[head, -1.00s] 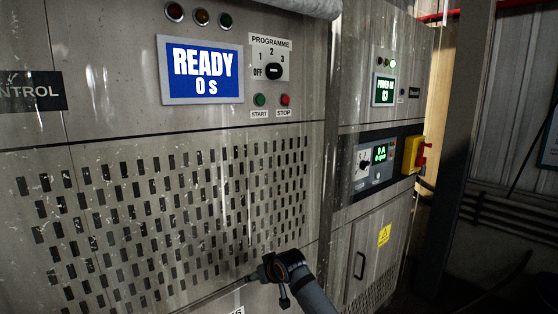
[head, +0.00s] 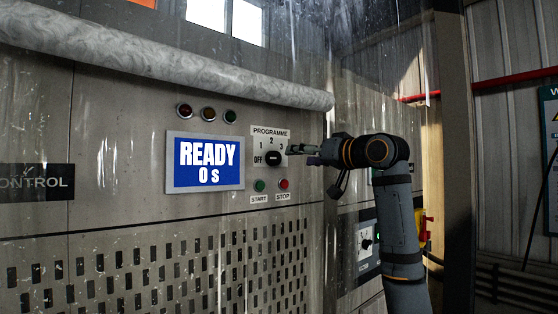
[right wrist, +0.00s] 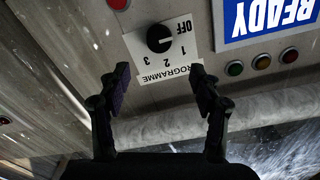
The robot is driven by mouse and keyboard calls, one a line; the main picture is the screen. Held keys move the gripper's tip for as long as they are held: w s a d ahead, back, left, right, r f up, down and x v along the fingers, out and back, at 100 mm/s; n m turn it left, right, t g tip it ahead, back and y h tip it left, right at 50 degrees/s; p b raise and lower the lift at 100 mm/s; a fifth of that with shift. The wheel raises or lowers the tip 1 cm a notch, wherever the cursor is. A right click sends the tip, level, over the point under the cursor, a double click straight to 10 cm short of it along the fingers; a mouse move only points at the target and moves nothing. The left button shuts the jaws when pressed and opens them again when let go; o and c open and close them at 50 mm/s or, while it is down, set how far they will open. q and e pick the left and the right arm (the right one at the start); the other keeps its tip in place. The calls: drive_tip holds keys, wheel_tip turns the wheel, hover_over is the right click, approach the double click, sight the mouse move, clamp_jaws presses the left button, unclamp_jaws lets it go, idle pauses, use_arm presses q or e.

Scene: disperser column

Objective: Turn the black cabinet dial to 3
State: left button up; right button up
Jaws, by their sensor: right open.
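The black dial (head: 273,158) sits on the white PROGRAMME plate (head: 270,138) of the grey cabinet, marked OFF, 1, 2, 3. Its short white mark appears to face the OFF side. My right gripper (head: 296,151) is just right of the dial, reaching in from the right, partly over the 3 side of the plate. In the right wrist view the picture is upside down: the dial (right wrist: 160,38) lies ahead, centred beyond the two spread fingers (right wrist: 160,76). The fingers are open, empty and apart from the dial. My left gripper is not in view.
A READY 0 s screen (head: 205,162) is left of the plate. Green START (head: 260,186) and red STOP (head: 283,184) buttons sit just below the dial. A thick pale pipe (head: 180,62) runs above the panel. A second cabinet with a small dial (head: 366,244) stands right.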

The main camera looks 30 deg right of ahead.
sight(276, 158)
drive_tip(key=w+p, duration=0.2)
drive_tip(key=w, duration=0.1)
drive_tip(key=w+p, duration=0.1)
drive_tip(key=w, duration=0.2)
drive_tip(key=w+p, duration=0.2)
drive_tip(key=w, duration=0.2)
drive_tip(key=shift+w+a+p, duration=0.1)
drive_tip(key=shift+a+p, duration=0.25)
drive_tip(key=shift+a, duration=0.05)
drive_tip(key=shift+w+f, duration=0.2)
drive_tip(key=shift+w, duration=0.35)
drive_tip(key=shift+c, duration=0.4)
drive_tip(key=shift+s, duration=0.1)
drive_tip(key=c, duration=1.1)
